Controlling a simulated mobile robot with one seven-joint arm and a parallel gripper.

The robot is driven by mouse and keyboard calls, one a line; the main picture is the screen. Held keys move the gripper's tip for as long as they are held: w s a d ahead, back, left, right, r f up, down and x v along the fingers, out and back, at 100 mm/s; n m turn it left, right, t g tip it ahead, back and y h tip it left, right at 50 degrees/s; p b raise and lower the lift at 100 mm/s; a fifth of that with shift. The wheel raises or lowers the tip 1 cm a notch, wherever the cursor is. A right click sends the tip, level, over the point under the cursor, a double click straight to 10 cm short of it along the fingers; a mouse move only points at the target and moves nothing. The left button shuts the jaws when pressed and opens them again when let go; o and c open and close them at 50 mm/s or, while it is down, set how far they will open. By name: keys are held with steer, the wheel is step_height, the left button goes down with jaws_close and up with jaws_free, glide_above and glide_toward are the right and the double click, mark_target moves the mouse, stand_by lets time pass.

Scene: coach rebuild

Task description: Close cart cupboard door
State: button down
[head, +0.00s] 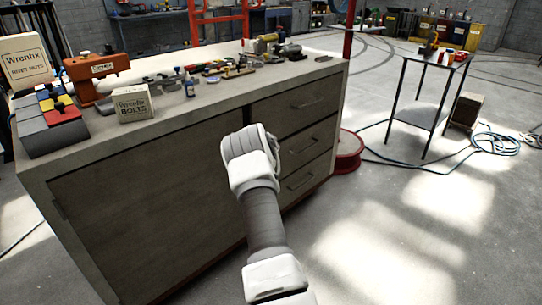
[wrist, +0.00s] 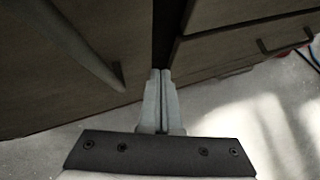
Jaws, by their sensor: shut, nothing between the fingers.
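The cart (head: 205,105) is a grey-brown cabinet with a cupboard door (head: 150,200) on the left of its front. The door also fills the left of the wrist view (wrist: 50,90), where a slanted bar crosses it. A dark gap shows between the door's right edge and the drawer side; I cannot tell how far the door stands open. My gripper (wrist: 160,74) is shut and empty, its fingertips at the lower end of this gap by the door's edge. Whether they touch the door is unclear. In the head view my wrist hides the fingers.
Several drawers (head: 303,143) with bar handles are at the right of the cart. The cart top holds tools, a bolts box (head: 133,104) and a colored bin (head: 55,120). The floor in front is clear.

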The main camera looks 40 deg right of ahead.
steer(key=s+r+p, duration=0.2)
steer(key=s+r, duration=0.5)
steer(key=s, duration=0.1)
steer(key=shift+d, duration=0.2)
steer(key=s+a+r+m+t+h, duration=0.1)
steer(key=a+r+m, duration=0.25)
steer(key=r, duration=0.45)
steer(key=a+r+m+h, duration=0.1)
steer(key=a+r+m, duration=0.2)
steer(key=r+m, duration=0.3)
steer(key=s+a+r+m+t+h, duration=0.1)
steer(key=a+r+m+h, duration=0.2)
steer(key=r, duration=0.6)
steer(key=s+a+r+m+g+y, duration=0.1)
steer(key=s+a+r+m, duration=0.2)
steer(key=s+a+m, duration=0.15)
steer(key=s+a+r+m+y, duration=0.1)
steer(key=s+a+r+m, duration=0.1)
steer(key=s+a+m, duration=0.3)
steer(key=s+a+f+m+g+y, duration=0.25)
steer(key=s+a+m, duration=0.25)
steer(key=s+a, duration=0.75)
steer(key=s+a+f+m+g+y, duration=0.15)
steer(key=s+a+m+y, duration=0.3)
steer(key=s+a, duration=0.8)
step_height(320, 180, up, 20)
steer(key=w+h+p, duration=0.1)
steer(key=p, duration=1.9)
steer(key=shift+w+a+f, duration=0.2)
steer(key=shift+w, duration=0.05)
